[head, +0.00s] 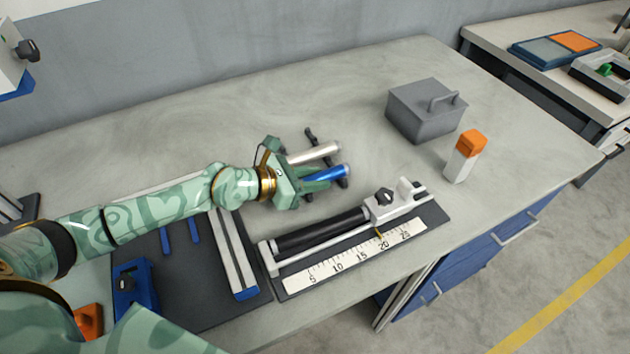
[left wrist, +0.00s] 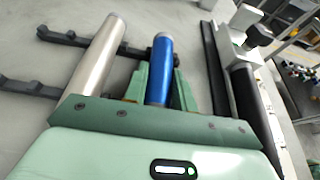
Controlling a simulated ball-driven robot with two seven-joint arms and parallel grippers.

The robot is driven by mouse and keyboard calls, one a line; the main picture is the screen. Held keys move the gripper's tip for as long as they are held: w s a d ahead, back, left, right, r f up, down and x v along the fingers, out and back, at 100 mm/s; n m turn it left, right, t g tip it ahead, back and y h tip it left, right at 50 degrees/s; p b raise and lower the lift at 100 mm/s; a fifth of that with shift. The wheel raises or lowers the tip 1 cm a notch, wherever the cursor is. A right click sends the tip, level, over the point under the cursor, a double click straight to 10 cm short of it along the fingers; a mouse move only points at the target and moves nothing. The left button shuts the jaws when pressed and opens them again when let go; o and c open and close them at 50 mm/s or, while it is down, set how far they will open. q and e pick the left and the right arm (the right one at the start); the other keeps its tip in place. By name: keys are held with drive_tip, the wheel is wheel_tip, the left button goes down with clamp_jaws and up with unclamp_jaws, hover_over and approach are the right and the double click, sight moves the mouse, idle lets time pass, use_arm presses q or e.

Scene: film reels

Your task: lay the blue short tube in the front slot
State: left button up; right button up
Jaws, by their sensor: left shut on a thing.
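The blue short tube (head: 328,173) is between the fingers of my left gripper (head: 314,181), which is shut on it. In the left wrist view the blue tube (left wrist: 160,68) stands out between the two green fingers (left wrist: 161,88). A pale silver tube (head: 315,153) lies beside it, across the dark notched bars of a rack (head: 311,135). In the left wrist view the silver tube (left wrist: 97,58) crosses both bars (left wrist: 75,43). The blue tube is at the front end of the rack; I cannot tell whether it touches the slot. My right gripper is not in view.
In front lies a measuring fixture (head: 436,214) with a black roller (head: 322,231) and a number scale. A grey lidded box (head: 425,112) and an orange-capped white bottle (head: 464,157) stand to the right. A dark mat (head: 190,274) lies at the left front. The back of the table is clear.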

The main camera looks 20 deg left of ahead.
use_arm(q)
drive_tip(key=shift+r, duration=0.1)
drive_tip(key=shift+s, duration=0.1)
drive_tip(key=o, duration=1)
drive_tip(key=shift+a+r, duration=0.1)
drive_tip(key=p+v, duration=0.1)
drive_tip(key=v, duration=0.9)
drive_tip(key=shift+s+a, duration=0.1)
drive_tip(key=shift+s, duration=0.1)
drive_tip(key=shift+s+a+r, duration=0.4)
drive_tip(key=shift+s, duration=0.05)
